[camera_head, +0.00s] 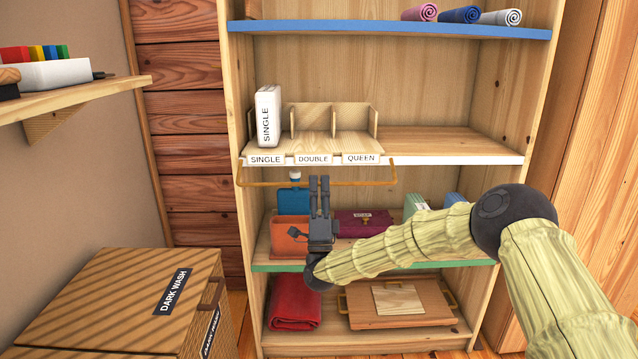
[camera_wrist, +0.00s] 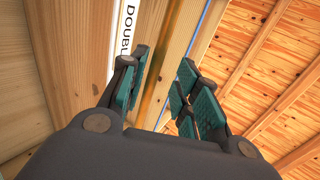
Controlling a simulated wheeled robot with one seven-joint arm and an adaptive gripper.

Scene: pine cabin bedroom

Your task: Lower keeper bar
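The keeper bar (camera_head: 272,184) is a thin brass-coloured U-shaped bar. It hangs in front of and below the white shelf edge labelled SINGLE, DOUBLE and QUEEN. My gripper (camera_head: 319,182) points upward at the middle of the bar, under the DOUBLE label. In the wrist view my gripper (camera_wrist: 164,82) is open, and a brass strip of the bar (camera_wrist: 168,55) shows in the gap between the fingers. I cannot tell whether either finger touches it. A white packet marked SINGLE (camera_head: 268,117) stands upright in the left compartment of the wooden divider (camera_head: 332,117); the other two compartments look empty.
Below the bar, the green-edged shelf (camera_head: 380,265) holds an orange bin (camera_head: 288,240), a blue item, and a maroon pouch (camera_head: 362,222). A DARK WASH box (camera_head: 120,300) stands at lower left. A wall shelf (camera_head: 80,97) juts out at upper left.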

